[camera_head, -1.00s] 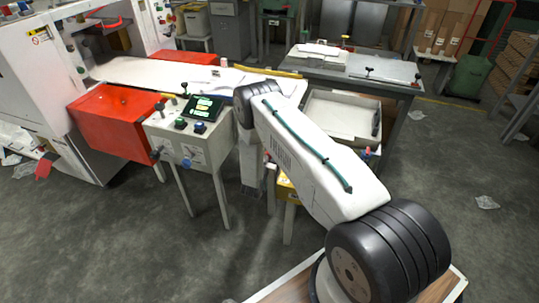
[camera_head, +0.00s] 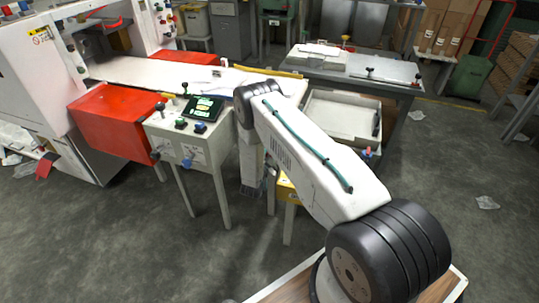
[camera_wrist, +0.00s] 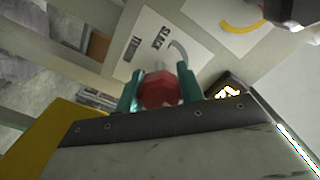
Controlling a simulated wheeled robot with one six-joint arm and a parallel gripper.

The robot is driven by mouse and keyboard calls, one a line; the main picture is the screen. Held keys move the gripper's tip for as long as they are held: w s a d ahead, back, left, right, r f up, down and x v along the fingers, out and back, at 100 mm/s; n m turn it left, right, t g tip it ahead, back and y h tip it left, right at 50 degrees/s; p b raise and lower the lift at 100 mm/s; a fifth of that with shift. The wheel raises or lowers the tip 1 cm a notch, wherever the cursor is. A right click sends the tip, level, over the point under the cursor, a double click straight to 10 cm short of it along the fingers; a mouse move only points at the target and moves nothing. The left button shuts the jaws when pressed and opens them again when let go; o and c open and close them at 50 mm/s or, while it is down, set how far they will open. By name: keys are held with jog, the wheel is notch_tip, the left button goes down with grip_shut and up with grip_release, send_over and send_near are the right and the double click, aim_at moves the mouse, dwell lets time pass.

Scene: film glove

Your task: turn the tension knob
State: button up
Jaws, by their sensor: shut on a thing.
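A red faceted knob (camera_wrist: 159,92) sits between the two green fingers of my gripper (camera_wrist: 158,74) in the wrist view. The fingers are closed on its two sides. Behind it is a pale panel with a white label (camera_wrist: 142,38) that reads SLACK, with a second word too small to read surely and a grey curved mark. In the head view my white arm hides the gripper and the knob.
A control box (camera_head: 190,150) on legs, with buttons, knobs and a small screen, stands left of my arm. A red cover (camera_head: 108,120) is beside it. A pale tray (camera_head: 342,118) and a grey workbench (camera_head: 375,78) are behind my arm. The floor at front left is clear.

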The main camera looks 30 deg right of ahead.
jog(key=shift+s+f+m, duration=0.1)
jog(key=shift+m, duration=0.2)
dwell(0.4)
jog(key=o, duration=1)
jog(key=v, duration=0.7)
jog(key=shift+s+a, duration=0.25)
jog(key=shift+a, duration=0.05)
